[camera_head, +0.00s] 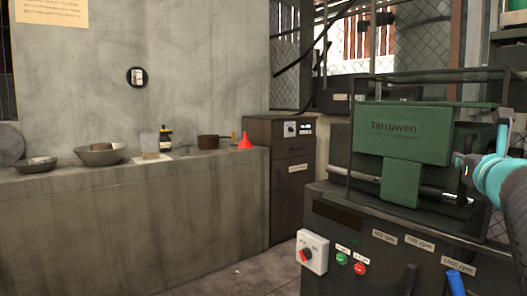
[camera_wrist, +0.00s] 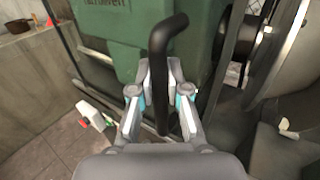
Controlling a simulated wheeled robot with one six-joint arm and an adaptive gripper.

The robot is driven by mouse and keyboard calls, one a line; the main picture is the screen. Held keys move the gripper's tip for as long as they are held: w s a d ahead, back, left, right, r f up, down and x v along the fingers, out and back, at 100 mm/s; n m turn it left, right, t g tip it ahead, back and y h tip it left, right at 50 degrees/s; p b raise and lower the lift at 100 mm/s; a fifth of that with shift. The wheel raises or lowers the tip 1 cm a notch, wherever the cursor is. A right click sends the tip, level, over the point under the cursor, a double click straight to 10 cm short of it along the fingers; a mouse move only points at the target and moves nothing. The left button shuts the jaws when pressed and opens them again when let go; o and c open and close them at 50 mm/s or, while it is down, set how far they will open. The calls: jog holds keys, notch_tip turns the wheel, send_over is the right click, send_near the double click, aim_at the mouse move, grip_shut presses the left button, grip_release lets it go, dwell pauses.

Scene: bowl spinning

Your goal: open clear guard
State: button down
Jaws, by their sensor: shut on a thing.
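The clear guard (camera_head: 440,75) is a see-through box with thin dark edges around the green machine head marked "Tarrowen" (camera_head: 402,133). It looks closed over the head. In the wrist view, a curved black handle (camera_wrist: 167,40) stands in front of the green head (camera_wrist: 115,25). My gripper (camera_wrist: 160,80) is shut on this handle, with one finger on each side. In the head view my gripper (camera_head: 466,162) is at the guard's right side. The handle cannot be made out clearly there.
The dark machine base (camera_head: 345,215) carries a red-knob switch (camera_head: 312,252), green and red buttons and a blue lever (camera_head: 460,281). A concrete counter (camera_head: 130,225) at left holds bowls, a pot and a red funnel (camera_head: 245,140). Floor is clear between counter and machine.

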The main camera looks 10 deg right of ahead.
jog(key=shift+d, duration=0.1)
jog(key=c, duration=1.4)
grip_release()
jog(key=shift+d, duration=0.1)
